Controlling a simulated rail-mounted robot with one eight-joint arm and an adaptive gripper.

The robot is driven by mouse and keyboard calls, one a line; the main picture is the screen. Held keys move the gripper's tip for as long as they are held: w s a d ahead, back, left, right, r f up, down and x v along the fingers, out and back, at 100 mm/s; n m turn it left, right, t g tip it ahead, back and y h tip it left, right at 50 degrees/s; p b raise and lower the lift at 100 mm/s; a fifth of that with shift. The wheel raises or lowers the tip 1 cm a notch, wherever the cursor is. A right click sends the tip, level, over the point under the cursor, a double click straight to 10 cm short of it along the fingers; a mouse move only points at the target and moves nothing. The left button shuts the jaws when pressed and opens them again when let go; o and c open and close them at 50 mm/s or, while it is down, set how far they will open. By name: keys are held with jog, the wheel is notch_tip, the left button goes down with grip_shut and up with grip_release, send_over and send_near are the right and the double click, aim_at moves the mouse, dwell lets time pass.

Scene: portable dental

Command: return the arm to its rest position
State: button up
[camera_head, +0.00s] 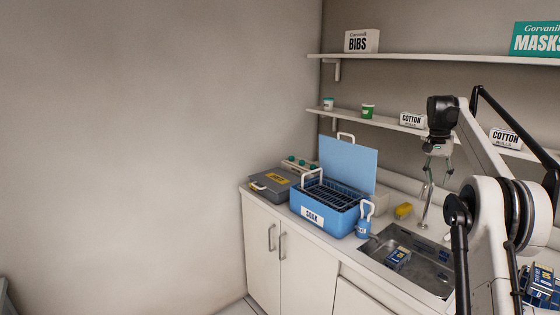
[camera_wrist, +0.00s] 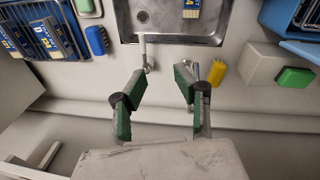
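My gripper (camera_head: 436,150) hangs from my raised arm above the back of the counter, near the sink's faucet in the head view. In the wrist view my gripper (camera_wrist: 160,82) has its two green-padded fingers spread apart with nothing between them. The counter, sink edge and faucet (camera_wrist: 148,62) lie beyond the fingers. The gripper looks apart from everything around it.
A metal sink (camera_head: 432,272) holds a blue packet (camera_head: 397,257). Shelves (camera_head: 400,58) with boxes hang above.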

jog(key=s+a+r+n+t, duration=0.2)
jog(key=s+a+r, duration=0.4)
jog(key=a+r, duration=0.35)
jog(key=s+a+r+n+t, duration=0.2)
jog(key=s+a, duration=0.9)
jog(key=s, duration=0.1)
jog(key=s+a+f+n+t, duration=0.1)
jog(key=s+a+f, duration=0.3)
jog(key=s, duration=0.6)
jog(key=s+a+f+n+t+y, duration=0.1)
jog(key=s+a+f+n, duration=0.1)
jog(key=s+a+f, duration=0.2)
jog(key=s+a+f+n+t, duration=0.1)
jog(key=s+a+f, duration=0.4)
jog(key=s+f, duration=0.4)
jog(key=s, duration=0.7)
jog(key=shift+s+f+t+y+b, duration=0.25)
jog(key=shift+s+t+y+b, duration=0.05)
